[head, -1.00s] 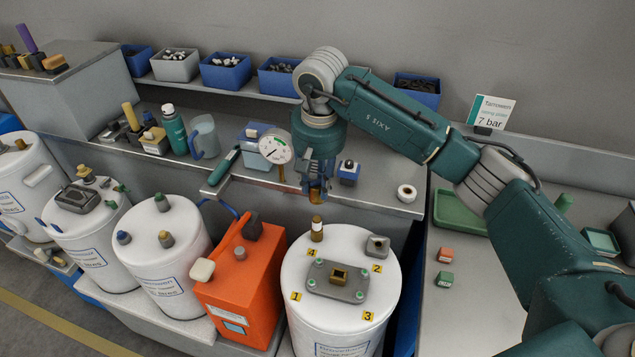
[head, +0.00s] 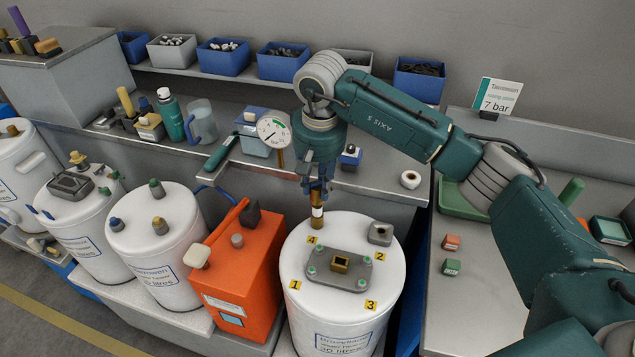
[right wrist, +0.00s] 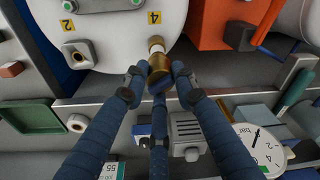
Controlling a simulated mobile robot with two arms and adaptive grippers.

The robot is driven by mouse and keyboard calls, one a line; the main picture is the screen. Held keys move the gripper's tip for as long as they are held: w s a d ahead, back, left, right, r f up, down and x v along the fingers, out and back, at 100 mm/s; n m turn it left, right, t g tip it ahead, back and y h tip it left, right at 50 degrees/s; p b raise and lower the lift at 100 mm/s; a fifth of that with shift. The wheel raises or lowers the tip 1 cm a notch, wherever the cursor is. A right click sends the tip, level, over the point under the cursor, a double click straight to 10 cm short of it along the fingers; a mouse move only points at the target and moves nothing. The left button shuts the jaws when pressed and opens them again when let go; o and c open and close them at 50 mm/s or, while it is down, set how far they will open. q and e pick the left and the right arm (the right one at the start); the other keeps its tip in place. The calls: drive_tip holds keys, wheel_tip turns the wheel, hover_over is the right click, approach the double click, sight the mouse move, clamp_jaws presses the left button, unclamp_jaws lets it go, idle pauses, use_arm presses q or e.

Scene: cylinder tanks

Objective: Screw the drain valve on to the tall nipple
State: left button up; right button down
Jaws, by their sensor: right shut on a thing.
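The tall nipple (head: 317,223) is a brass stub with a white band, upright on the white tank (head: 300,240) beside label 4. My right gripper (head: 317,183) points down directly above it, shut on the brass drain valve (head: 321,196). In the right wrist view my right gripper (right wrist: 161,78) has its fingers around the valve (right wrist: 160,80), and the nipple (right wrist: 157,46) with its white band lies in line with the valve's end. The fingers partly hide the valve. Whether valve and nipple touch or threads engage, I cannot tell. My left gripper is not in view.
The tank top also carries a grey flange plate (head: 318,275) and a grey fitting (head: 380,233). An orange canister (head: 240,270) stands close on the left. Behind are a bench with a pressure gauge (head: 272,131), a white tape roll (head: 410,179) and several bins.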

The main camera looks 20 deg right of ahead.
sight(319, 191)
drive_tip(key=shift+b, duration=0.65)
idle(1.4)
drive_tip(key=shift+f+b, duration=0.8)
drive_tip(key=shift+f, duration=0.15)
drive_tip(key=c, duration=1.3)
unclamp_jaws()
drive_tip(key=shift+c, duration=0.2)
drive_tip(key=shift+r, duration=0.1)
wheel_tip(319, 191, up, 12)
drive_tip(key=s, duration=0.1)
drive_tip(key=shift+s, duration=0.15)
drive_tip(key=shift+o, duration=0.2)
